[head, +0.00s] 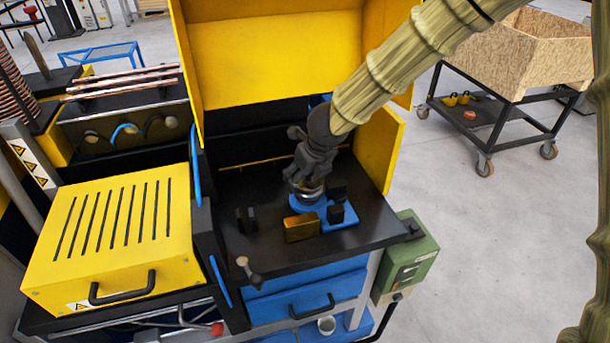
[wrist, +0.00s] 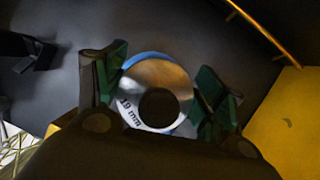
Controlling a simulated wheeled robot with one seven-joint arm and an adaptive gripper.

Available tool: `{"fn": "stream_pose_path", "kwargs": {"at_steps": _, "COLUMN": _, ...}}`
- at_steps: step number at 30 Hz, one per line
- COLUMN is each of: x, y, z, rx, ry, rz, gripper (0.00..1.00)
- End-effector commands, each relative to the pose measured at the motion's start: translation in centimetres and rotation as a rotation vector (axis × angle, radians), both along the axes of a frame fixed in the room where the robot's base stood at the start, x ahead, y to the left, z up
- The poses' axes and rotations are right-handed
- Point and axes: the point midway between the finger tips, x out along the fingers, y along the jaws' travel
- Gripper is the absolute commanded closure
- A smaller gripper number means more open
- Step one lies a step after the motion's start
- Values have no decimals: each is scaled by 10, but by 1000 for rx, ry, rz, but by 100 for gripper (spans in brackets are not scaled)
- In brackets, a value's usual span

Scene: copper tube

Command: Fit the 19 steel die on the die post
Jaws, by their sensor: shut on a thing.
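The steel die is a shiny ring marked "19 mm" (wrist: 155,80) with a dark centre hole in the wrist view. My gripper (wrist: 155,90) is shut on it, with a green pad on each side. In the head view my gripper (head: 307,183) points down, with the die (head: 311,193) low between its fingers, over the blue fixture (head: 316,215) on the black bench top. I cannot tell whether the die touches the fixture. The die post is not visible; the gripper and die cover that spot.
Small dark pieces (head: 245,219) stand to the left. Yellow guard panels (head: 379,150) rise around the bench top.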

Motion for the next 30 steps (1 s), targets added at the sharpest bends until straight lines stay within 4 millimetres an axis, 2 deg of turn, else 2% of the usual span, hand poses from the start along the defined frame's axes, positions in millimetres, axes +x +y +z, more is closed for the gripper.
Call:
{"fn": "stream_pose_path", "kwargs": {"at_steps": 29, "x": 1, "y": 0, "z": -15, "rx": 1, "ry": -1, "rz": -1, "gripper": 87}}
{"fn": "stream_pose_path", "kwargs": {"at_steps": 30, "x": 1, "y": 0, "z": -15, "rx": 1, "ry": -1, "rz": -1, "gripper": 27}}
